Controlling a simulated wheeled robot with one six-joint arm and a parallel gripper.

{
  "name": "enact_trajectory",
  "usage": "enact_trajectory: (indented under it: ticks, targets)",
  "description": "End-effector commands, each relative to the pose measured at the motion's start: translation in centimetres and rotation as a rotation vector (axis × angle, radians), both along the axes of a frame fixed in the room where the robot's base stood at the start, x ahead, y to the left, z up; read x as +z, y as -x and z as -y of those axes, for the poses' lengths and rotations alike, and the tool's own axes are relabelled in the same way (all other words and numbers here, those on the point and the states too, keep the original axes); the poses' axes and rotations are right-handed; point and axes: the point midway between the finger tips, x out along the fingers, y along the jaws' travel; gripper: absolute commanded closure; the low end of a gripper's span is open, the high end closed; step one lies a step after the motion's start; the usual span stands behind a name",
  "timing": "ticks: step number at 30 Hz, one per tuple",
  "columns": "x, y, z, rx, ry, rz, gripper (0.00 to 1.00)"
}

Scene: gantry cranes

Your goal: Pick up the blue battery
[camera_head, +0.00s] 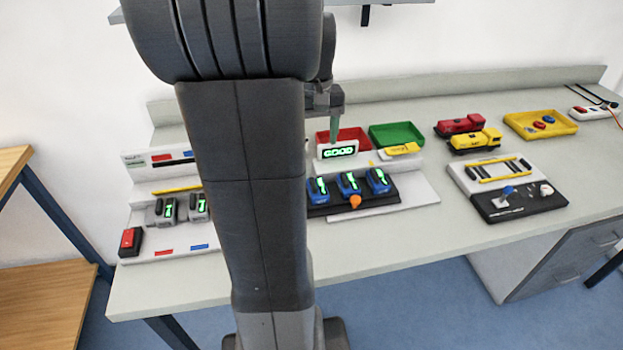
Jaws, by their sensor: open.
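Three blue batteries with lit green marks stand in a row on a black base at the middle of the bench: a left one (318,190), a middle one (349,184) and a right one (378,181). Which one the task means, I cannot tell. An orange knob (355,202) sits in front of the middle one. My gripper (333,132) is above and behind the batteries, in front of the red tray, apart from them. It is partly hidden behind my arm. A small display reading GOOD (340,151) stands just below it.
Grey batteries (165,209) stand on a white station at left with a red button (131,240). Red (352,135) and green (397,134) trays lie behind. Toy trucks (474,141), a yellow tray (541,124) and a black-and-white device (515,200) are at right. My arm blocks the left-centre.

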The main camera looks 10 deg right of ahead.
Motion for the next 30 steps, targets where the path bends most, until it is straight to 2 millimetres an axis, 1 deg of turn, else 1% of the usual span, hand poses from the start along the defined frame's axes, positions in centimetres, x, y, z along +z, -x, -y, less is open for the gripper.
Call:
enact_trajectory:
  ticks: [6, 9, 12, 17, 20, 25, 27, 30]
  targets:
    - [-4.4, 0.2, 0.0, 0.000, -0.001, -0.007, 0.35]
    - [-6.1, 0.2, 0.0, 0.000, -0.001, -0.005, 0.35]
    - [-7.4, 0.2, 0.0, 0.000, -0.001, -0.004, 0.35]
    - [-8.3, 0.2, 0.1, -0.001, 0.000, -0.002, 0.35]
    - [-9.4, 0.5, 0.4, -0.002, -0.001, -0.005, 0.35]
    - [-12.0, 0.8, 0.8, -0.001, -0.001, -0.005, 0.35]
    - [-12.7, 0.8, 0.7, -0.001, -0.001, -0.004, 0.35]
    - [-13.2, 0.8, 0.7, 0.000, 0.000, -0.001, 0.35]
